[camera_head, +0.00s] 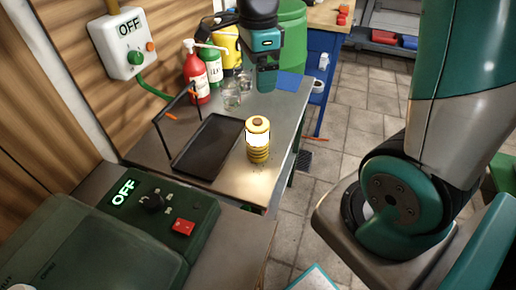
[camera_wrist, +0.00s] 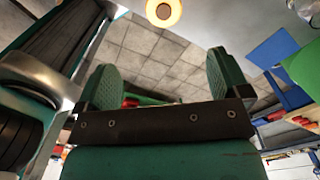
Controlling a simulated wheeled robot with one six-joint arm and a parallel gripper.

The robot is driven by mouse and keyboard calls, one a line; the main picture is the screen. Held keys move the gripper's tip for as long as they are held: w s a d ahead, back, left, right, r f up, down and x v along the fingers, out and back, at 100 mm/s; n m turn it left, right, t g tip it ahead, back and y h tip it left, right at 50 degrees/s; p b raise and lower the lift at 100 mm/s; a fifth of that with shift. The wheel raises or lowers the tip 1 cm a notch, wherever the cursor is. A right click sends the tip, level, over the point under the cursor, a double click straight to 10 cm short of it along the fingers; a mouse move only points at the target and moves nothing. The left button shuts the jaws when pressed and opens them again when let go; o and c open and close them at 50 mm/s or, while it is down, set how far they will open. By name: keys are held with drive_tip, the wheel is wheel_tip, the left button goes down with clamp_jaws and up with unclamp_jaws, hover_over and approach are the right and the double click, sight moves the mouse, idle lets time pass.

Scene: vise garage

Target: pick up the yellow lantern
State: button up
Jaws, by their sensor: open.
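The yellow lantern (camera_head: 258,148) stands upright near the right edge of the metal table, its middle glowing white.
A black tray (camera_head: 207,147) with an upright handle lies left of the lantern. A red bottle (camera_head: 195,75), a green-and-white bottle (camera_head: 212,66) and glass jars (camera_head: 232,97) stand behind. A control panel (camera_head: 160,205) is in front.

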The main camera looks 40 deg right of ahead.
sight(257, 120)
drive_tip(key=shift+m, duration=0.4)
drive_tip(key=f, duration=1.2)
drive_tip(key=shift+w+d+f, duration=0.1)
drive_tip(key=shift+d+f, duration=0.1)
drive_tip(key=shift+d, duration=0.05)
drive_tip(key=shift+w+a+f+p, duration=0.1)
drive_tip(key=shift+f+p, duration=0.1)
drive_tip(key=shift+f, duration=1.1)
drive_tip(key=shift+w+f+p, duration=0.1)
drive_tip(key=shift+f+p, duration=0.05)
drive_tip(key=shift+f, duration=1.15)
drive_tip(key=c, duration=1.5)
drive_tip(key=shift+o, duration=0.2)
drive_tip(key=shift+r, duration=0.2)
